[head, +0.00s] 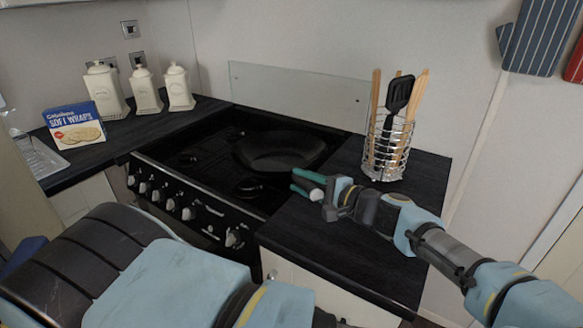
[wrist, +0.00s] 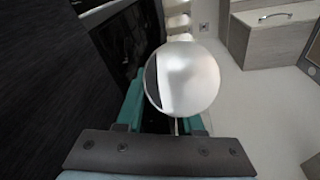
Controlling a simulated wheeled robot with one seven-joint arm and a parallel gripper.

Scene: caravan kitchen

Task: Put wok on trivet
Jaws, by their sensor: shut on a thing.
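The dark wok (head: 278,150) sits over the back right part of the black hob in the head view. My gripper (head: 308,186) is at the hob's right edge, beside the dark worktop, with its green fingers shut on the wok's handle. The handle's pale round end (head: 316,195) sticks out between the fingers. In the wrist view this round end (wrist: 185,78) sits bright between the green fingers (wrist: 165,112) and hides most of the grip. Whether the wok touches the hob is unclear. I cannot make out a trivet in either view.
A wire utensil holder (head: 388,150) stands on the right worktop (head: 310,228), close behind my arm. A glass panel (head: 300,97) rises behind the hob (head: 190,150). White canisters (head: 146,90) and a blue wraps box (head: 75,125) stand at the left.

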